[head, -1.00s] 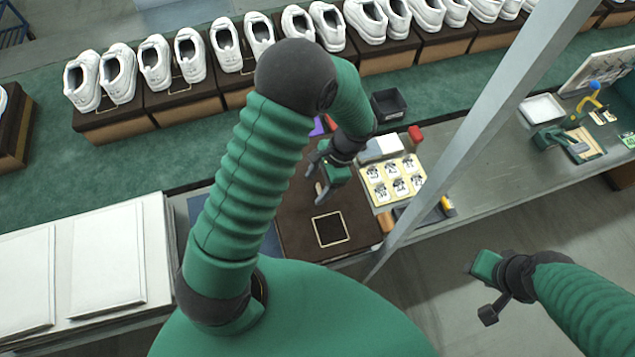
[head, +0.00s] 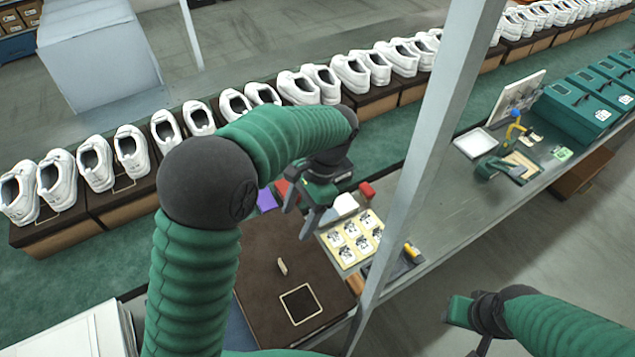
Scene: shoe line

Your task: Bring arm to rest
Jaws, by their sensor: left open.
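My left arm comes in from the left and bends over the workbench. Its gripper (head: 303,222) hangs open and empty above the bench, near the far edge of a dark brown shoe box lid (head: 255,250) and to the left of a card of stickers. A small beige piece (head: 282,267) lies on the brown lid, apart from the gripper. My right gripper (head: 462,325) is at the lower right, over the floor in front of the bench. Its fingers are too small and partly cut off, so its opening is not clear.
A grey post (head: 425,150) stands just right of the left gripper. White shoes on brown boxes (head: 120,205) line the green conveyor (head: 385,140) behind. The sticker card (head: 350,238), a red item (head: 367,190) and a yellow-handled tool (head: 412,251) lie on the bench. Green boxes (head: 575,107) stand far right.

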